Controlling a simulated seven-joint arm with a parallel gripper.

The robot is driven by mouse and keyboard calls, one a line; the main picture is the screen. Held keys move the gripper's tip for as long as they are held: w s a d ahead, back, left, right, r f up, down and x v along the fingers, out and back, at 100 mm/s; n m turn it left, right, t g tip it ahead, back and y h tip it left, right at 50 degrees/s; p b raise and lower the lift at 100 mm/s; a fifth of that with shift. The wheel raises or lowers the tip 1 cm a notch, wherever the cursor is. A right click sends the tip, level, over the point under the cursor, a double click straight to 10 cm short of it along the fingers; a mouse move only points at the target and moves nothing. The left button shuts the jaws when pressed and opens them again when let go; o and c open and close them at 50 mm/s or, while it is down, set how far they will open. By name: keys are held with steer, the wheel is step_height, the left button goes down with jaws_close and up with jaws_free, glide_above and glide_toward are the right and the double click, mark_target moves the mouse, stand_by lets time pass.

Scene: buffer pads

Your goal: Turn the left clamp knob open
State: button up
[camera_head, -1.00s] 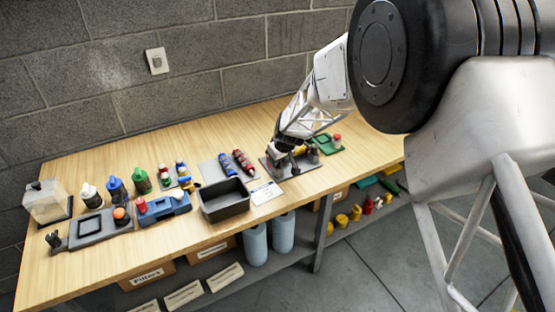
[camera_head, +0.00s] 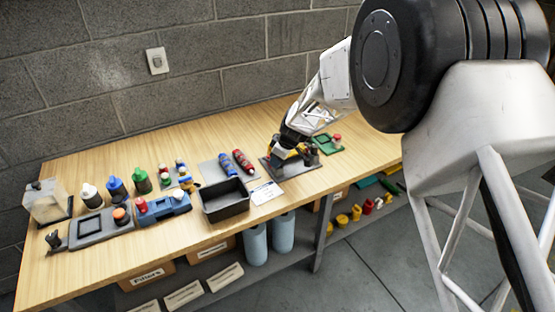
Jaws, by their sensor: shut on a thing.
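My gripper (camera_head: 284,149) is over the grey clamp fixture plate (camera_head: 270,167) at the right part of the bench. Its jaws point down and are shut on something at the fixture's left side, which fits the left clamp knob. The knob itself is hidden behind the fingers and wrist. Part of the fixture (camera_head: 311,157) shows to the right of the gripper, dark grey with yellow near the jaws.
A green pad with a red knob (camera_head: 337,137) stands right of the fixture. A black bin (camera_head: 226,213) and a white card (camera_head: 265,194) lie to the left and front. Blue and red cylinders (camera_head: 243,162) lie left of the fixture. Bottles stand farther left.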

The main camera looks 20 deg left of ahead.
steer(key=n+g, duration=0.1)
steer(key=n, duration=0.2)
steer(key=n+g, duration=0.1)
steer(key=n, duration=0.2)
steer(key=shift+g, duration=0.3)
steer(key=n+g, duration=0.1)
steer(key=n, duration=0.2)
steer(key=n+h, duration=0.1)
steer(key=n, duration=0.2)
steer(key=shift+g+h, duration=0.3)
steer(key=shift+g, duration=0.1)
steer(key=shift+n, duration=0.3)
steer(key=o, duration=0.9)
steer(key=shift+v, duration=3.9)
steer(key=shift+r, duration=0.1)
